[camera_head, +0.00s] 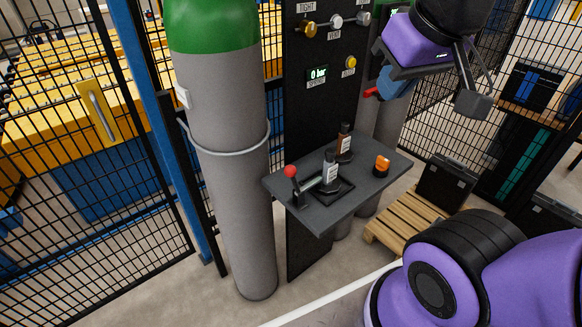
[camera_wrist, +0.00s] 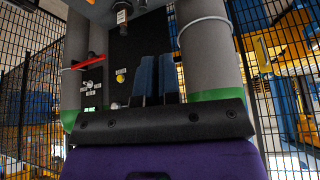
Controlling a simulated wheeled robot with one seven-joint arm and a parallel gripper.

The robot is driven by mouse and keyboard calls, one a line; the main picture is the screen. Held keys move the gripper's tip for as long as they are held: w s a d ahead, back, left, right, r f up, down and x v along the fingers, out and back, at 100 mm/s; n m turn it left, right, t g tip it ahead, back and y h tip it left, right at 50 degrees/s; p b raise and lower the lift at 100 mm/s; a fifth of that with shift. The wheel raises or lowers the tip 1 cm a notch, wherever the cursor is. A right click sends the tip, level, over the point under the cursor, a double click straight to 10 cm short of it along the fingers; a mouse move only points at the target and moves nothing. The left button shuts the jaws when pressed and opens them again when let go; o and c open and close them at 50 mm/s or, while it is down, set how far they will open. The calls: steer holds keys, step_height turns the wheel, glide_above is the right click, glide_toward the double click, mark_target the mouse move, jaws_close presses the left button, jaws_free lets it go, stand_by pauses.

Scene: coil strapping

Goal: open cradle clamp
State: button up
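The cradle clamp (camera_head: 302,188) sits on the dark grey shelf (camera_head: 345,205); its lever carries a red ball knob (camera_head: 290,171) at the left, raised above the shelf. A small upright bottle-like device (camera_head: 330,170) with a white label stands in the clamp's black base. My gripper (camera_head: 393,88) is above and right of the shelf, well apart from the clamp. In the wrist view its two blue fingers (camera_wrist: 157,78) stand side by side with almost no gap, and nothing shows between them. The clamp is not clearly visible in the wrist view.
A brown-topped bottle (camera_head: 344,142) and an orange item (camera_head: 381,166) stand on the shelf. A tall green-topped cylinder (camera_head: 220,150) is at the left. The black panel (camera_head: 325,110) with knobs stands behind. A red handle (camera_head: 370,92) shows near my gripper. A pallet (camera_head: 408,222) lies right.

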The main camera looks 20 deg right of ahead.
steer(key=o, duration=0.4)
steer(key=shift+w, duration=0.1)
steer(key=shift+c, duration=0.2)
steer(key=o, duration=0.3)
steer(key=shift+w+f, duration=0.1)
steer(key=shift+w, duration=0.25)
steer(key=shift+o, duration=1.4)
steer(key=w+a+f+g+h, duration=0.1)
steer(key=w+a+f+g, duration=0.2)
steer(key=w+f, duration=0.4)
steer(key=w, duration=0.4)
steer(key=shift+w+a+f, duration=0.2)
steer(key=shift+f, duration=0.15)
steer(key=g+h, duration=0.2)
glide_toward(291, 175)
steer(key=w+d, duration=0.1)
steer(key=f, duration=0.1)
steer(key=shift+n, duration=0.4)
steer(key=x, duration=1.1)
steer(key=shift+w+a, duration=0.2)
steer(key=shift+w, duration=0.1)
steer(key=shift+c, duration=0.2)
jaws_close()
